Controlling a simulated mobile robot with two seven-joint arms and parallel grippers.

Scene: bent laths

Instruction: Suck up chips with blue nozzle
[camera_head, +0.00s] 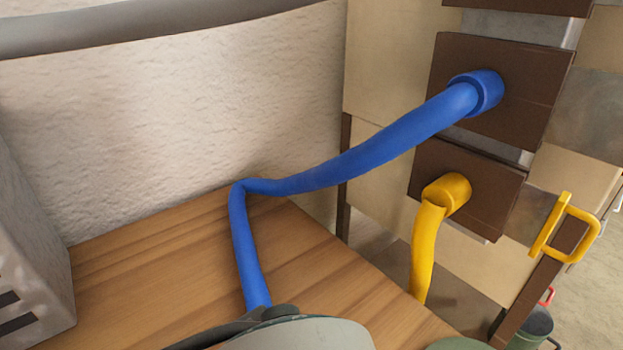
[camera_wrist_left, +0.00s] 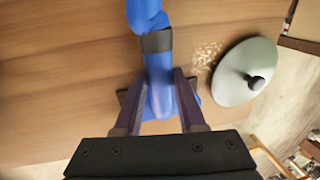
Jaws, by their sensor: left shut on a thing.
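My left gripper (camera_wrist_left: 159,80) is shut on the blue nozzle (camera_wrist_left: 160,98), seen in the left wrist view. The blue hose (camera_head: 330,172) runs from a socket on a dark brown panel, bends over the wooden table's back edge and drops out of sight behind a grey-green shape at the bottom. The chips (camera_wrist_left: 206,55) are a small pale scatter on the wooden table (camera_head: 150,275), to the right of the nozzle in the wrist view. Whether the nozzle touches the table is unclear. My right gripper is not in view.
A grey-green round thing with a dark knob (camera_wrist_left: 238,78) is right beside the chips. A yellow hose (camera_head: 425,255) hangs from the panel below the blue socket. A grey slotted box (camera_head: 30,235) stands at the left. Bare table lies left of the nozzle.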

